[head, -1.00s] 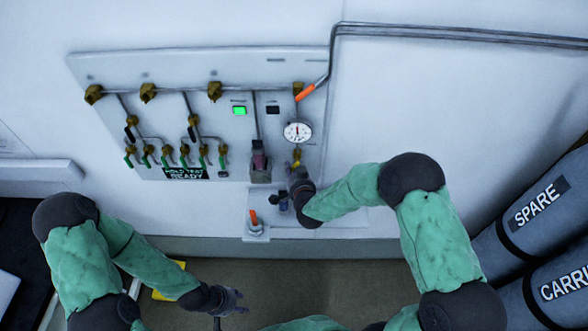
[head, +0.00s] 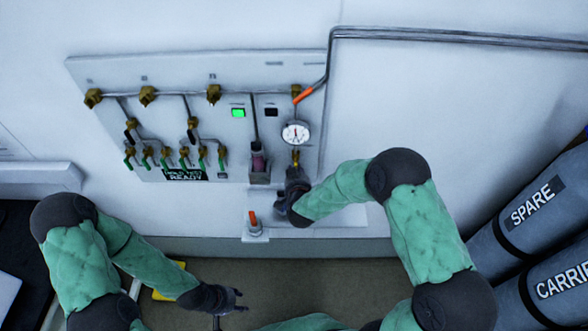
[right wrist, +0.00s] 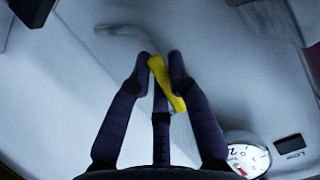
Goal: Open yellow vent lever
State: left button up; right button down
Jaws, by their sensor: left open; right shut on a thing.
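The yellow vent lever (right wrist: 167,85) shows in the right wrist view between the dark fingers of my right gripper (right wrist: 160,65), which is shut on it. In the head view my right gripper (head: 295,178) is just below the round gauge (head: 295,133) on the wall panel and hides the lever. The gauge also shows at the lower right of the right wrist view (right wrist: 245,157). My left gripper (head: 236,299) is open and empty, low in the head view, away from the panel.
The panel (head: 95,67) carries several green-handled valves (head: 165,158), an orange lever (head: 304,94) and a lit green indicator (head: 238,113). Grey cylinders (head: 530,215) stand at the right.

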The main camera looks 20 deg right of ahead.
jog(key=shift+d+n+h+p, duration=0.2)
jog(key=shift+n+h+p, duration=0.15)
jog(key=shift+n+h, duration=0.25)
jog(key=c, duration=1.1)
grip_release()
jog(key=shift+c, duration=0.2)
jog(key=shift+s, duration=0.1)
jog(key=v, duration=1.2)
jog(key=shift+r, duration=0.3)
jog(key=shift+d, duration=0.1)
